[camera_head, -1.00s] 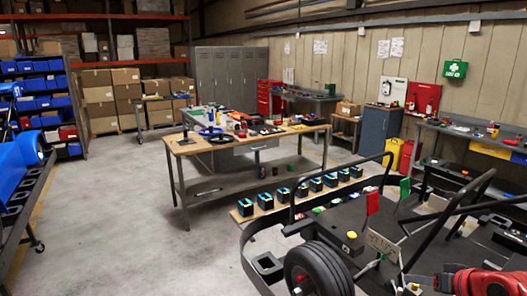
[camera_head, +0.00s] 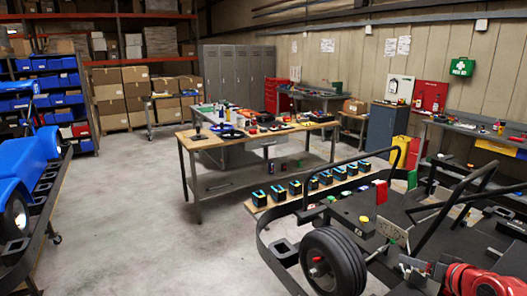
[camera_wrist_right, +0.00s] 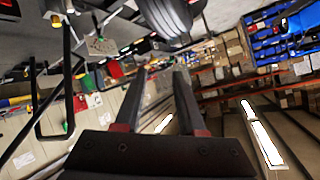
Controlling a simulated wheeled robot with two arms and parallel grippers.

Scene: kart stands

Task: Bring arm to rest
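My right gripper (camera_wrist_right: 160,78) shows in the right wrist view with its two dark fingers apart and nothing between them. Part of my red right arm (camera_head: 482,281) is at the lower right corner of the head view, in front of the black kart frame (camera_head: 345,212). The fingertips cannot be made out clearly there. My left gripper and left arm are not in view.
The kart's front wheel (camera_head: 333,262) and dark bars stand close to my right arm. A blue kart (camera_head: 28,160) is on a stand at the left. A wooden-topped workbench (camera_head: 190,141) stands mid-room. Open grey floor (camera_head: 140,225) lies between.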

